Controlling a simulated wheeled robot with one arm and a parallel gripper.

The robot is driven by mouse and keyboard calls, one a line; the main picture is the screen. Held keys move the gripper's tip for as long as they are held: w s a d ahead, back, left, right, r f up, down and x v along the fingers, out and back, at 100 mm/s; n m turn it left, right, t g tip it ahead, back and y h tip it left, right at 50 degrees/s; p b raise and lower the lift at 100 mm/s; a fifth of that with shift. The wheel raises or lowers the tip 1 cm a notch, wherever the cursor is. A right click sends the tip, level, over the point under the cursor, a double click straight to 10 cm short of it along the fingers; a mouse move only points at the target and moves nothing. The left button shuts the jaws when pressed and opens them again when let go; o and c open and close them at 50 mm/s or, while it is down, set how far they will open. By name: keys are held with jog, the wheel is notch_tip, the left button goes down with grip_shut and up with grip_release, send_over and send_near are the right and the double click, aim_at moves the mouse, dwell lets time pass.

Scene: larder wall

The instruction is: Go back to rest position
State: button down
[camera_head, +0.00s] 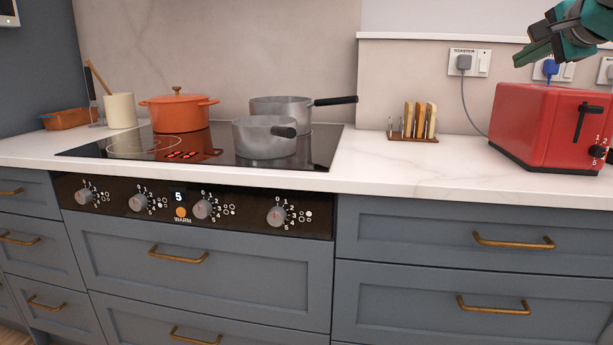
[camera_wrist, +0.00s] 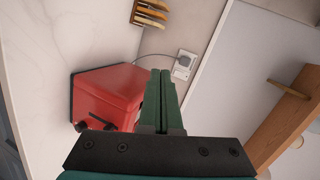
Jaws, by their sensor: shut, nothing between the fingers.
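My gripper (camera_head: 533,52) is in the upper right of the head view, above the red toaster (camera_head: 548,125) and apart from it. Its green fingers are closed together and hold nothing. In the wrist view the shut fingers (camera_wrist: 164,100) point toward the wall, with the toaster (camera_wrist: 108,92) to their left. The toaster stands upright on the white counter, with its lever and dial on the right side in the head view.
An orange pot (camera_head: 178,114) and two grey pans (camera_head: 264,138) stand on the black hob. A toast rack (camera_head: 413,125) holds toast left of the toaster. A blue plug (camera_head: 550,68) sits in the wall socket. A wooden shelf (camera_wrist: 285,120) shows in the wrist view.

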jog(key=s+a+f+n+g+y, duration=0.1)
jog(key=s+a+f+n+g, duration=0.15)
jog(key=a+f, duration=0.55)
jog(key=s+a+f+n+g+y, duration=0.15)
jog(key=a+f+n, duration=0.25)
jog(key=a+f, duration=0.4)
jog(key=s+a+f+n+g+y, duration=0.1)
jog(key=s+a+f+n+g, duration=0.2)
jog(key=a+f, duration=0.5)
jog(key=s+a+f+n+g+h, duration=0.2)
jog(key=s+f+n+g, duration=0.5)
jog(key=s+f, duration=2.1)
jog(key=shift+s+a+g, duration=0.25)
jog(key=shift+a+g, duration=0.1)
jog(key=shift+g, duration=0.55)
jog(key=shift+f+n, duration=0.1)
jog(key=shift+n, duration=0.15)
